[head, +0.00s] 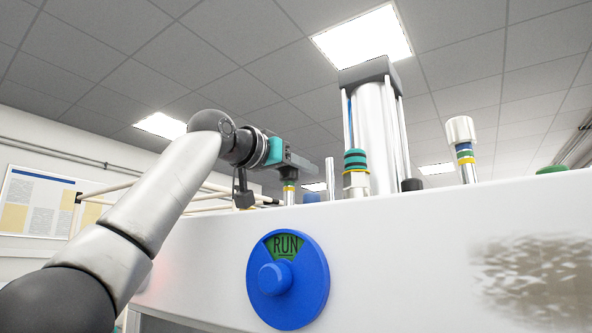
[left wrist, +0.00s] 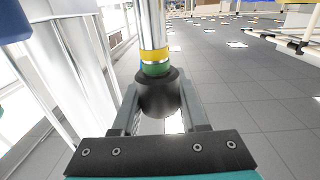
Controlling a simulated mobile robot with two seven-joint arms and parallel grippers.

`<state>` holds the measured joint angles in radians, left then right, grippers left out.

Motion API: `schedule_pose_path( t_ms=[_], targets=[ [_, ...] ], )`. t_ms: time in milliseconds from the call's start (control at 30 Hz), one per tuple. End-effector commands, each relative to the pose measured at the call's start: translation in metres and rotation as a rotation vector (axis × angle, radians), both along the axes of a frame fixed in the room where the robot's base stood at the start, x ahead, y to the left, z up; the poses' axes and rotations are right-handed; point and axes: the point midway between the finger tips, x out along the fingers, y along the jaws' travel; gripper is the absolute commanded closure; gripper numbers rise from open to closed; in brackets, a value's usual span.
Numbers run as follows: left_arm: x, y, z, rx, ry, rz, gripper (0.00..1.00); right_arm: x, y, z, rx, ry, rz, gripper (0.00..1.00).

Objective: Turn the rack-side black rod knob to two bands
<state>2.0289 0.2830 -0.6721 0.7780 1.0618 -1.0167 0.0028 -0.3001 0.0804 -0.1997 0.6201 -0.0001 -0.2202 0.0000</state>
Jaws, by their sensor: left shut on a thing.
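The black rod knob (left wrist: 158,97) sits between the two fingers of my left gripper (left wrist: 160,108) in the left wrist view, and the fingers are shut on it. Next to the knob the rod (left wrist: 151,22) shows a green band (left wrist: 155,69) and a yellow band (left wrist: 154,55). In the head view my left gripper (head: 301,166) is on top of this rod, at the rack side of the press. My right gripper is not in view.
A blue dial (head: 311,287) reading RUN is on the white press front (head: 420,240). To the right stand a metal cylinder (head: 371,125), a teal-and-black ringed fitting (head: 355,161) and a silver-knobbed rod (head: 461,131) with coloured bands. A pale rack frame (head: 92,190) is behind my left arm.

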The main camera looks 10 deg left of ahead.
Motion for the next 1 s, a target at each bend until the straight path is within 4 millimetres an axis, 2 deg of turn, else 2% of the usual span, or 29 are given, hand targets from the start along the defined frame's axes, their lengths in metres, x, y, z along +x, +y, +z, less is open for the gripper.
schedule_pose_path(
  t_ms=[400,1000],
  targets=[
    [-0.0041,-0.0036,0.0045,-0.006,-0.007,-0.162,1.0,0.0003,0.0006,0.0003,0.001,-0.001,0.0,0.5],
    [-0.0064,-0.005,0.0072,-0.004,-0.016,-0.221,1.0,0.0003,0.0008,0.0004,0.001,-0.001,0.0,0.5]
  ],
)
